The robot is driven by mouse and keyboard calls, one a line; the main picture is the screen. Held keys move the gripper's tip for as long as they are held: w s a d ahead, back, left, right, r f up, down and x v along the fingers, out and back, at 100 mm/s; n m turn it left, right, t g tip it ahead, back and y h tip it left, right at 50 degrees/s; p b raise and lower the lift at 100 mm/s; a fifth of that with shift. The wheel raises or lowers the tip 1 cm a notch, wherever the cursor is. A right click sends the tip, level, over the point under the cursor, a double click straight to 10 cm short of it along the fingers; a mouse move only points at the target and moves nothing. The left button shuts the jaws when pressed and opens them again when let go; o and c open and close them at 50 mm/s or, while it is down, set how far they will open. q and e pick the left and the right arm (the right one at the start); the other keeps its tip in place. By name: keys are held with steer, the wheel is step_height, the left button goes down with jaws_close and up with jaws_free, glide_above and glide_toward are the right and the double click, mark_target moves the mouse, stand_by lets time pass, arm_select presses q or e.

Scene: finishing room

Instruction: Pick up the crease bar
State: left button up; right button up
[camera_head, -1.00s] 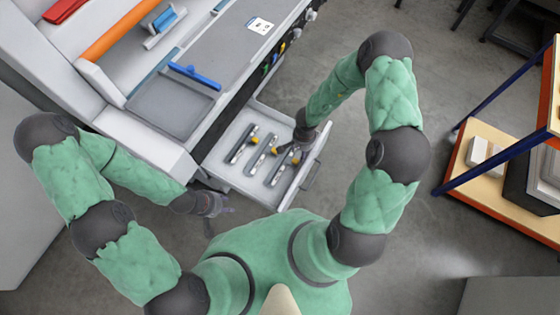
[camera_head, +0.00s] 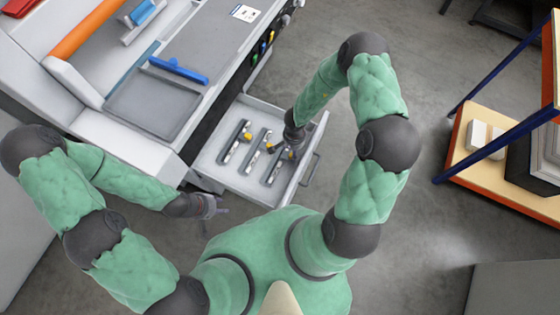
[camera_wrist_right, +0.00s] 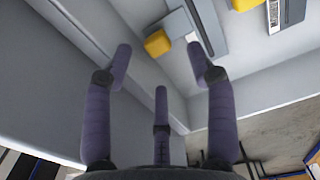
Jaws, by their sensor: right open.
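Three slim metal bars with yellow blocks lie side by side in the open drawer: a left bar (camera_head: 234,142), a middle bar (camera_head: 255,154) and a right bar (camera_head: 274,170). I cannot tell which is the crease bar. My right gripper (camera_head: 280,148) reaches over the drawer near the middle and right bars and partly covers them. In the right wrist view my right gripper (camera_wrist_right: 160,62) is open and empty, with a yellow block (camera_wrist_right: 157,43) and a metal bar (camera_wrist_right: 211,25) beyond its fingers. My left gripper (camera_head: 215,209) hangs beside the drawer's near left corner; its fingers are too small to read.
The drawer (camera_head: 225,174) sticks out from a grey machine (camera_head: 130,145), its walls around the bars. A shelf rack (camera_head: 500,185) stands at the right. Grey floor lies between.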

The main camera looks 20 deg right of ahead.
mark_target(282, 162)
steer(key=shift+d+f+b, duration=0.2)
steer(key=shift+f+b, duration=1.45)
steer(key=shift+f, duration=1.05)
jaws_close()
